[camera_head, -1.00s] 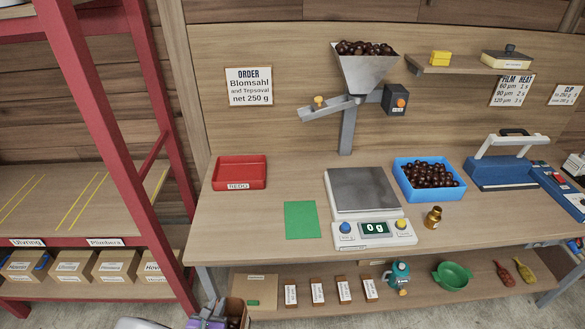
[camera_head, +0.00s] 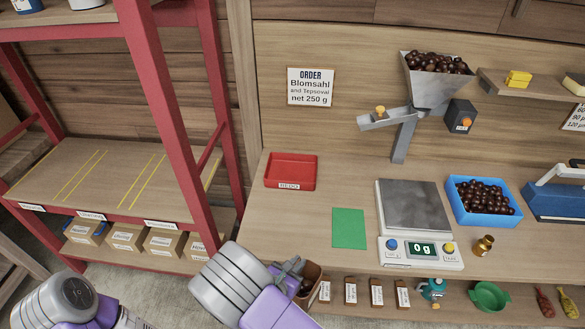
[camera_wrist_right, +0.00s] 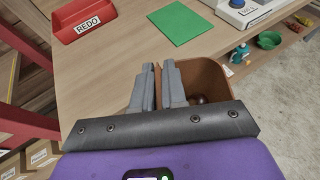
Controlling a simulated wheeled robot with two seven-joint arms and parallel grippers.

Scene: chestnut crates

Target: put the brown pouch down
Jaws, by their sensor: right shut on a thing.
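My right gripper (camera_head: 290,268) shows at the bottom middle of the head view, in front of the bench's front edge. In the right wrist view its grey fingers (camera_wrist_right: 157,88) are shut on one wall of the brown pouch (camera_wrist_right: 215,72). The pouch is open at the top, with dark chestnuts (camera_wrist_right: 198,99) inside. It also shows in the head view (camera_head: 314,270), partly hidden by my gripper. My left arm shows at the bottom left, but its fingers are out of the picture.
The bench bears a red REDO tray (camera_head: 291,156), a green mat (camera_head: 349,228), a scale (camera_head: 413,207) reading 0 g and a blue crate (camera_head: 483,218) of chestnuts. Left is a red-framed rack with a bare, yellow-lined shelf (camera_head: 118,180). Small brown labelled packs (camera_head: 377,291) stand below the bench.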

